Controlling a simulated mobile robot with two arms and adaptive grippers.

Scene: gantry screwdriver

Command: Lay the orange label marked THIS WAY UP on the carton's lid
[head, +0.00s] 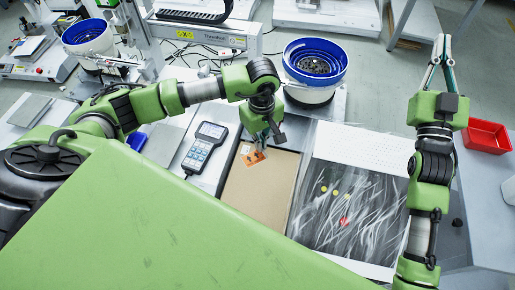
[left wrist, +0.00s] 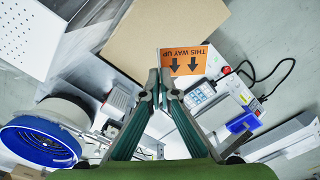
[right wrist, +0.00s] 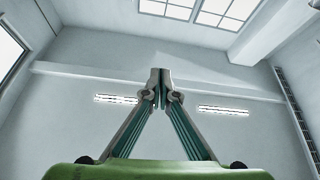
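The orange label (left wrist: 184,63), with black THIS WAY UP print and two arrows, shows in the left wrist view. My left gripper (left wrist: 160,84) is shut on one edge of it. In the head view the label (head: 252,155) is seen at the far left corner of the brown carton (head: 258,195), beside my left gripper (head: 265,146). The carton's flat lid (left wrist: 150,32) also shows in the left wrist view, and the label overlaps its edge there; its height above the lid is hard to tell. My right gripper (head: 441,45) is raised, empty and shut, far right; its fingertips meet (right wrist: 160,82).
A handheld keypad device (head: 205,143) lies left of the carton. A blue-rimmed bowl feeder (head: 315,62) stands behind it. A dark patterned sheet (head: 345,210) with yellow and red dots lies to the right. A red bin (head: 487,136) stands at the far right.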

